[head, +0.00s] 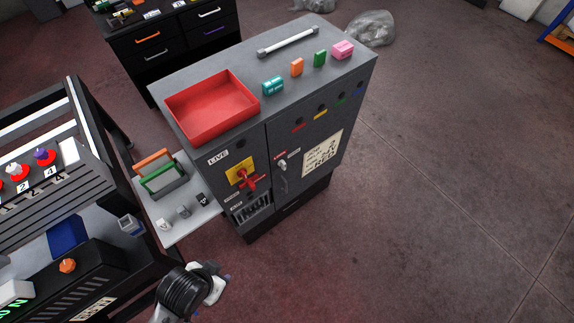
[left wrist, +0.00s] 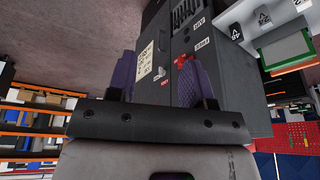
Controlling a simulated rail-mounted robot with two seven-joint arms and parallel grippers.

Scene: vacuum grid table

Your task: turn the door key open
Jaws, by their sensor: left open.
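The dark grey cabinet (head: 262,137) stands in the middle of the head view, with two doors on its front. A small silver key or handle (head: 283,165) sits on the right door, beside small labels. A red rotary switch on a yellow plate (head: 242,175) is on the left door. My left gripper (head: 222,281) is low in front of the cabinet, apart from it. In the left wrist view its purple fingers (left wrist: 158,78) are spread with nothing between them, and the cabinet appears upside down beyond. The red switch (left wrist: 183,61) is partly behind one finger. My right gripper is not visible.
A red tray (head: 212,108) and several small coloured blocks lie on the cabinet top with a white-grey bar (head: 288,42). A side shelf (head: 178,212) with an orange and green rack adjoins the cabinet's left. A dark console (head: 70,270) is lower left. Floor at right is clear.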

